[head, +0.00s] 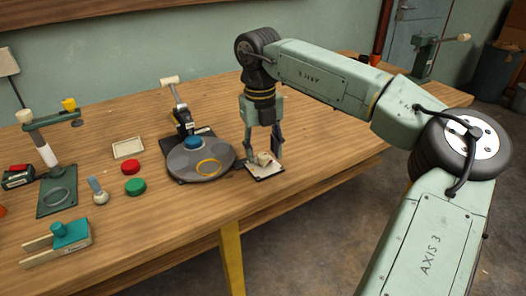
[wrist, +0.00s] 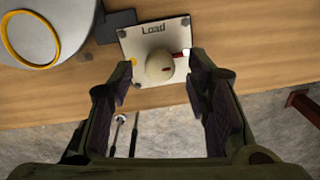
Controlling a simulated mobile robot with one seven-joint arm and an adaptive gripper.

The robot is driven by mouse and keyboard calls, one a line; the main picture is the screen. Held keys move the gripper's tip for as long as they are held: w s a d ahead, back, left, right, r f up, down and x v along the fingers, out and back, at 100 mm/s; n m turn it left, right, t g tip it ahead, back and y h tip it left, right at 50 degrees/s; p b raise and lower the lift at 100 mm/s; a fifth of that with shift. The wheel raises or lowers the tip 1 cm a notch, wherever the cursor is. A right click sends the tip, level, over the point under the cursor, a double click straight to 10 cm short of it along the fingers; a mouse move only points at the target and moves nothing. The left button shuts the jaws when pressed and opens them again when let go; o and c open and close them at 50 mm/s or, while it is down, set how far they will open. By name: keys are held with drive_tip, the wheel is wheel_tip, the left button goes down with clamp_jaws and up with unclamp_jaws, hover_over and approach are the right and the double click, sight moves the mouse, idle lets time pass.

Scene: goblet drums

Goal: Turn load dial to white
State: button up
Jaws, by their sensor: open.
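The load dial is a cream knob (wrist: 160,66) on a pale square plate (wrist: 138,42) lettered "Load" in the wrist view. A yellow mark shows at the plate's left; a red streak and a white spot lie close together right of the knob. I cannot tell whether the red streak belongs to knob or plate. In the head view the plate (head: 258,173) sits near the table's front edge. My gripper (wrist: 161,70) is open, pointing down, with one finger on each side of the knob; contact is not clear. The gripper also shows in the head view (head: 263,150).
A grey round turntable (head: 197,160) with a yellow ring and blue knob stands just left of the dial. Red (head: 130,167) and green (head: 135,186) buttons and a green stand (head: 57,195) are farther left. The table right of the dial is clear.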

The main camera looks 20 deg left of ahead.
sight(261, 156)
wheel_tip(261, 156, up, 11)
drive_tip(key=shift+s+a, duration=0.15)
idle(0.4)
